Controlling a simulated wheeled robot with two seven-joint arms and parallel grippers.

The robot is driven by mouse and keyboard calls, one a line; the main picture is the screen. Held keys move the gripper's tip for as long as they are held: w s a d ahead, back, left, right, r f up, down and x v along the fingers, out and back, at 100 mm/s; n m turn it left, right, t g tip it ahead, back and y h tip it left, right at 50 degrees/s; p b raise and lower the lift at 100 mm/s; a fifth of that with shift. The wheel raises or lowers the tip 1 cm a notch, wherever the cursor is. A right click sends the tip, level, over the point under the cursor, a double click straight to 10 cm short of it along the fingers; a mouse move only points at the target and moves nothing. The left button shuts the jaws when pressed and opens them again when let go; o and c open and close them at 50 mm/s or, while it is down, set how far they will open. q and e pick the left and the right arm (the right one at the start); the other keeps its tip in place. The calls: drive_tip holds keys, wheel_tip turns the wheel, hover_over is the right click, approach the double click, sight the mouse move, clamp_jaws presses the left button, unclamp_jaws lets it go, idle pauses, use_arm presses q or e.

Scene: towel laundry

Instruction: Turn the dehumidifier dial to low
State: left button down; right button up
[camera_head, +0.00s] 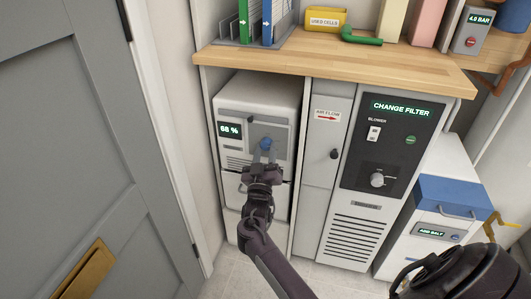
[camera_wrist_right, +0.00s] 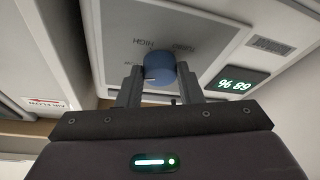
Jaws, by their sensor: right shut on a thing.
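The dehumidifier (camera_head: 262,92) is a white box under the wooden counter, with a grey control panel and a lit display (camera_head: 230,130) reading 68 %. Its blue round dial (camera_head: 266,143) sits on the panel and also shows in the right wrist view (camera_wrist_right: 158,65). Which setting the dial points to is not clear. My left gripper is not in view.
The wooden counter (camera_head: 330,68) overhangs the dehumidifier. To its right stand a narrow AIR FLOW panel (camera_head: 321,170) and a cabinet reading CHANGE FILTER (camera_head: 385,150) with its own knob (camera_head: 377,180). A grey door (camera_head: 75,130) stands at left. A blue-lidded bin (camera_head: 458,193) is at right.

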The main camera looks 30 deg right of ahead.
drive_tip(key=o, duration=1)
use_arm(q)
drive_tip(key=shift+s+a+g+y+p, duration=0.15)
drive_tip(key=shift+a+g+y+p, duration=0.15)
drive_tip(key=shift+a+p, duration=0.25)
use_arm(e)
drive_tip(key=shift+v, duration=3.95)
